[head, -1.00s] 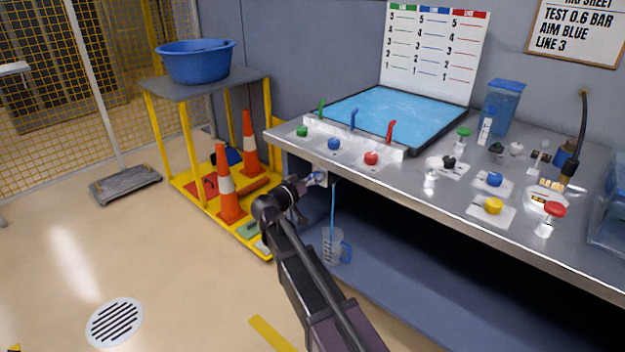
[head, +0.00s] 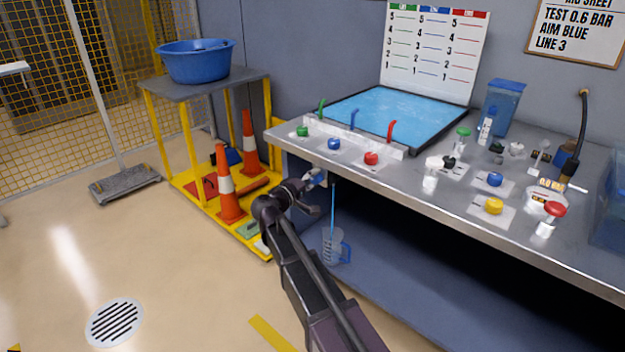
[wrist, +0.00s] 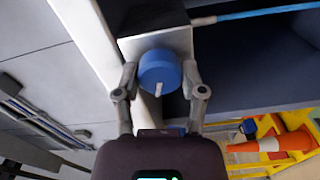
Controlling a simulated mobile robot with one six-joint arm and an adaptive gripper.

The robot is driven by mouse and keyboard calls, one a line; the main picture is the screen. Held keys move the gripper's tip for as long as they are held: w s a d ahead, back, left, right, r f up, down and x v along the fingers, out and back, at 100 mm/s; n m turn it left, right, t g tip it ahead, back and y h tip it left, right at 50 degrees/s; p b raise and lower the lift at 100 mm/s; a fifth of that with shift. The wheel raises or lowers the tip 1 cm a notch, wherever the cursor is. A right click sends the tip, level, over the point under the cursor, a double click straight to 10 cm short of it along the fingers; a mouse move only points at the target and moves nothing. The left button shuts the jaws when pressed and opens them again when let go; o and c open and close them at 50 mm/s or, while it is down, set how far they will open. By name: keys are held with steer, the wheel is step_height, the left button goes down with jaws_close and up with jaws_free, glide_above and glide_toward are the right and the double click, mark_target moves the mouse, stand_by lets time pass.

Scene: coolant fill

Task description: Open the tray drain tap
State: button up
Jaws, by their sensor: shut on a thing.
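The tray drain tap has a round blue knob (wrist: 160,72) with a pale pointer mark, set on a light square block (wrist: 156,42) under the bench edge. My gripper (wrist: 160,82) is shut on the knob, with one finger at each side of it in the wrist view. In the head view my gripper (head: 313,182) is at the tap below the bench's left front, and it hides most of the knob. A thin blue stream (head: 333,210) falls from the outlet into a clear jug (head: 332,247) on the lower shelf. The tray (head: 400,115) on the bench holds blue liquid.
Green, blue and red knobs (head: 334,144) line the tray's front. A yellow cart (head: 185,180) with orange cones (head: 229,185) stands close left of my gripper. A blue basin (head: 195,65) sits on the cart. The floor at front left is clear.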

steer(key=shift+w+n, duration=0.1)
steer(key=shift+n, duration=0.5)
steer(key=o, duration=1.1)
steer(key=shift+o, duration=0.2)
steer(key=shift+s+a, duration=0.35)
steer(key=shift+s, duration=0.25)
steer(key=v, duration=1)
steer(key=shift+s+a, duration=0.25)
steer(key=shift+a, duration=0.05)
